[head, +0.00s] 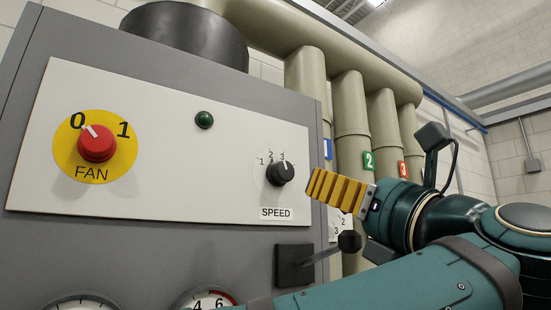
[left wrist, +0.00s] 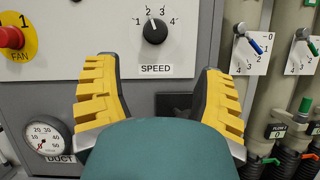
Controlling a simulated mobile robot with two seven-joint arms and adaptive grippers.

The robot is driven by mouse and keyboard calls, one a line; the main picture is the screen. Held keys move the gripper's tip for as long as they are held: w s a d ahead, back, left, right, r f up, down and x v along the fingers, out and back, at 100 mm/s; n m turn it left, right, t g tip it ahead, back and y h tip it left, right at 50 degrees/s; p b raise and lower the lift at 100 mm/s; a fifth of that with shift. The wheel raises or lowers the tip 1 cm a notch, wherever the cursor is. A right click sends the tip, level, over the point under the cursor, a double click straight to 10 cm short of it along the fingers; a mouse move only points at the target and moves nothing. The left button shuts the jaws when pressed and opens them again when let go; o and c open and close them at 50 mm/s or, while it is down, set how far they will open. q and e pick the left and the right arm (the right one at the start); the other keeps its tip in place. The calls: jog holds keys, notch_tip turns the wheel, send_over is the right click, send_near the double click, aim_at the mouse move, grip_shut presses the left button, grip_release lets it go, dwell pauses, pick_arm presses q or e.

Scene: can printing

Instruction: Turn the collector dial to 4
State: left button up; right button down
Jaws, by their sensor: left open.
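A black dial labelled SPEED (head: 281,173), marked 1 to 4, is on the pale panel (head: 150,190) of a grey cabinet. It also shows in the left wrist view (left wrist: 155,31), where its white pointer stands roughly upright, between 2 and 3. My left gripper (head: 340,190) is just right of the dial in the head view. In the left wrist view, its two yellow-padded fingers (left wrist: 157,85) are wide apart, below and on either side of the dial, with nothing between them. The dial looks untouched. My right gripper is not in view.
A red FAN knob (head: 97,143) on a yellow disc points towards 0. A green lamp (head: 204,120) sits between it and the dial. A black square plate (head: 294,265) is below the dial. Pipes (head: 353,125) with numbered tags stand right of the cabinet.

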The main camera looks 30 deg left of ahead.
aim_at(286, 170)
pick_arm(q)
jog(key=shift+n, duration=0.3)
jog(key=p+x, duration=0.1)
jog(key=x, duration=0.3)
jog(key=p+x, duration=0.1)
jog(key=x, duration=0.4)
jog(key=p+x, duration=0.2)
jog(key=x, duration=0.3)
jog(key=shift+s+r, duration=0.15)
jog(key=shift+s, duration=0.3)
jog(key=c, duration=1.2)
